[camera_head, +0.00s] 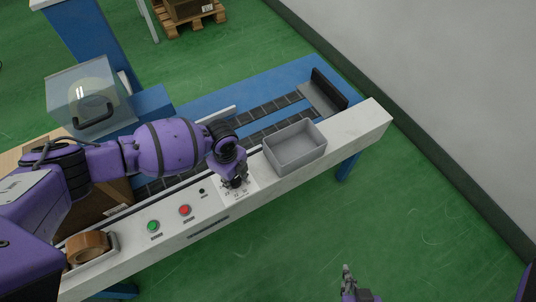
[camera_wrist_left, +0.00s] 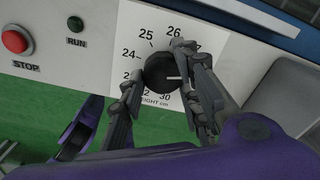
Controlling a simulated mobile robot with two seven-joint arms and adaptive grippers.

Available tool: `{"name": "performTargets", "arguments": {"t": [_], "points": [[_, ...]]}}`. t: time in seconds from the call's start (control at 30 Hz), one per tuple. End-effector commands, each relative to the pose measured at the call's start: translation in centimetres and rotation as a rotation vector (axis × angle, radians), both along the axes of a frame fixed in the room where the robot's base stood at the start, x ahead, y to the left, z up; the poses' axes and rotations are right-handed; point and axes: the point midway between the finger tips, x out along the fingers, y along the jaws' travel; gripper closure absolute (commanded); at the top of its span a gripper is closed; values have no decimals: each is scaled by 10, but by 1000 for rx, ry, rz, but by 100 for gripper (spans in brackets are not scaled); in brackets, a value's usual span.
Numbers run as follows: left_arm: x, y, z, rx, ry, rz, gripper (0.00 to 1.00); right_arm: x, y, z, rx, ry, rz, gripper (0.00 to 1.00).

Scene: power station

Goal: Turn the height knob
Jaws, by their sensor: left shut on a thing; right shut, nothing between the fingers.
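The height knob (camera_wrist_left: 158,73) is a round black dial with a white pointer line, set on a white panel with numbers around it. In the left wrist view the pointer points to the right. My left gripper (camera_wrist_left: 158,80) has its fingers on either side of the knob and is shut on it. In the head view my left gripper (camera_head: 235,181) is over the numbered panel (camera_head: 246,187) and hides most of the knob. My right gripper (camera_head: 347,271) is shut and empty, low in the head view over the green floor, away from the panel.
A red stop button (camera_head: 184,210) and a green button (camera_head: 153,226) are left of the knob on the white ledge. A grey bin (camera_head: 296,146) stands close to the right. A tape roll (camera_head: 88,247) lies at the lower left. Open floor lies in front.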

Motion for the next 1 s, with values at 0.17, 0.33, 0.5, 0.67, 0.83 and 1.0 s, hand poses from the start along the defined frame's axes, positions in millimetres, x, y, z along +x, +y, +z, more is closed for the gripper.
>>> {"name": "performTargets", "arguments": {"t": [0.17,0.33,0.5,0.67,0.83,1.0], "points": [[-6,3,-4,5,14,-68,95,3,0,-1,0,-4,2,100],[-6,4,-4,7,14,-101,95,2,0,-1,0,-3,1,100],[-6,4,-4,8,14,-111,95,2,0,-1,-1,-2,1,100],[-6,5,-4,9,14,-111,95,0,0,-2,-1,1,1,100],[-6,5,-4,9,14,-110,64,-3,-1,-3,-2,6,-1,100],[-4,4,-3,8,9,-109,53,-5,-1,-3,-2,10,-2,100]]}}
